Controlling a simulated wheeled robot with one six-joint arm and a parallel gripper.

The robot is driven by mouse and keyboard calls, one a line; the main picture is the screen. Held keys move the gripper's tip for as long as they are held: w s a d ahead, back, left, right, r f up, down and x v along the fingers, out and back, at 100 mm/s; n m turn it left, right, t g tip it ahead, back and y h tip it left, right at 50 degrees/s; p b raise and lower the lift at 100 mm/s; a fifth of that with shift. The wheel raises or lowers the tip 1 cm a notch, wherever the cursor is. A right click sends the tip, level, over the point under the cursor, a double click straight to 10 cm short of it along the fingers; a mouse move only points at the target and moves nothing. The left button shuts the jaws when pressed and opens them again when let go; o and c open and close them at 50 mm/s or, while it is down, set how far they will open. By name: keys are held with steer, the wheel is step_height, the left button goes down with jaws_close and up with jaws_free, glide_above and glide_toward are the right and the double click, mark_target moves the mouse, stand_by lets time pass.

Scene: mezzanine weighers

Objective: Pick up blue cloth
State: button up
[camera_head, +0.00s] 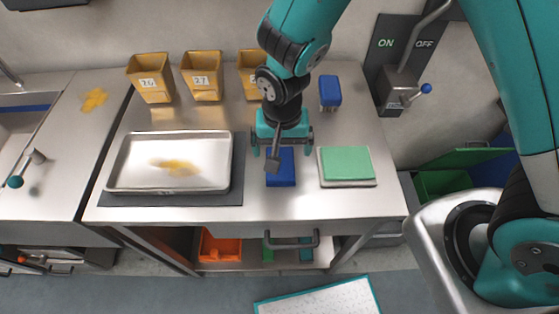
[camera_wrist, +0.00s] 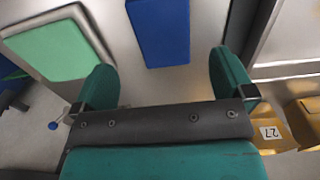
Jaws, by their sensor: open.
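The blue cloth (camera_head: 281,177) lies flat on the steel table, between the tray and the green cloth. Part of it is hidden behind my gripper in the head view. My gripper (camera_head: 282,147) hangs above the cloth's far end, open and empty. In the wrist view the blue cloth (camera_wrist: 161,30) lies beyond and between my two open fingers (camera_wrist: 164,75), apart from both. The exact height of my fingers above it is hard to tell.
A steel tray (camera_head: 130,184) with a yellow stain sits left on a dark mat (camera_head: 170,199). A green cloth (camera_head: 346,162) lies on a pale board to the right. Yellow numbered bins (camera_head: 203,90) and a blue block (camera_head: 330,92) stand behind. A switch lever (camera_head: 406,92) is on the wall.

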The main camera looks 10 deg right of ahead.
steer(key=shift+w+a+f+p, duration=0.1)
steer(key=shift+f+p, duration=0.5)
steer(key=shift+f, duration=1.1)
steer(key=shift+w+a+f+p, duration=0.1)
steer(key=shift+f+p, duration=0.5)
steer(key=shift+f, duration=1.1)
steer(key=c, duration=1)
steer(key=shift+o, duration=0.2)
steer(key=shift+r, duration=0.1)
step_height(320, 180, up, 20)
steer(key=b, duration=0.3)
